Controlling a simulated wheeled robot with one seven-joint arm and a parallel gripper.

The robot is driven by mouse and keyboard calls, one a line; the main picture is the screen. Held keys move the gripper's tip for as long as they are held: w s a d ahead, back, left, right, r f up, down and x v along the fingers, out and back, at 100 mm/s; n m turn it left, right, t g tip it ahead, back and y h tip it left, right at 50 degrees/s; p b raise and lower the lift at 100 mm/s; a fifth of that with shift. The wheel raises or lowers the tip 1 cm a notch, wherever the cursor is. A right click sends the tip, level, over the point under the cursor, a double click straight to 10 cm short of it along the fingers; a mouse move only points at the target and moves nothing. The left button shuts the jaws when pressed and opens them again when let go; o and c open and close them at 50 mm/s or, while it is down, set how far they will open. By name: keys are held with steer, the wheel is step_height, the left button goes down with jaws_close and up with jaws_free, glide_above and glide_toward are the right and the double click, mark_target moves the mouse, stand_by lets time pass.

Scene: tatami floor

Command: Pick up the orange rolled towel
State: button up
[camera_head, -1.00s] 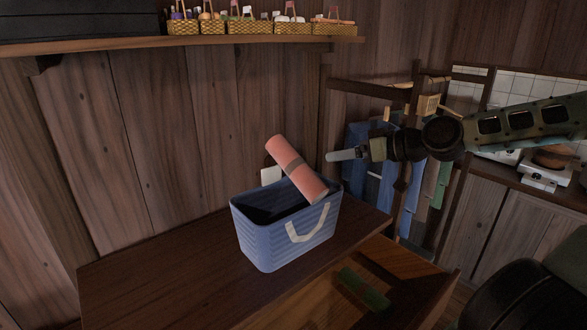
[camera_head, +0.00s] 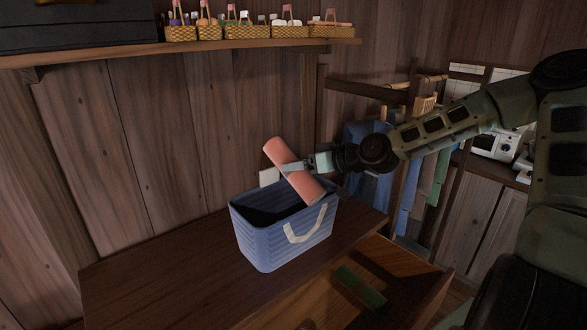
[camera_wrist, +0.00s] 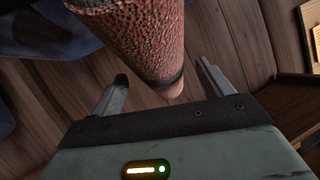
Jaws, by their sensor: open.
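The orange rolled towel (camera_head: 309,188) leans tilted in the blue basket (camera_head: 262,237), its upper end sticking out above the rim. In the wrist view the towel (camera_wrist: 135,40) fills the top middle, with the band near the fingertips. My gripper (camera_head: 290,168) is at the towel's middle in the head view and hides part of it. In the wrist view my gripper (camera_wrist: 163,84) is open, one finger on each side of the towel's line. Whether the fingers touch it cannot be told. The towel's lower end is hidden in the basket.
The basket stands on a dark wooden top (camera_head: 170,285). An open drawer (camera_head: 385,285) with a green item lies in front. A shelf (camera_head: 200,47) with several small wicker baskets runs above. Blue and green cloths hang on a rack (camera_head: 430,180) behind my arm.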

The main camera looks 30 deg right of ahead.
steer(key=shift+p+x, duration=0.55)
steer(key=shift+x, duration=1.25)
steer(key=c, duration=1.2)
step_height(320, 180, up, 10)
steer(key=shift+r+b, duration=0.1)
steer(key=shift+b, duration=1.1)
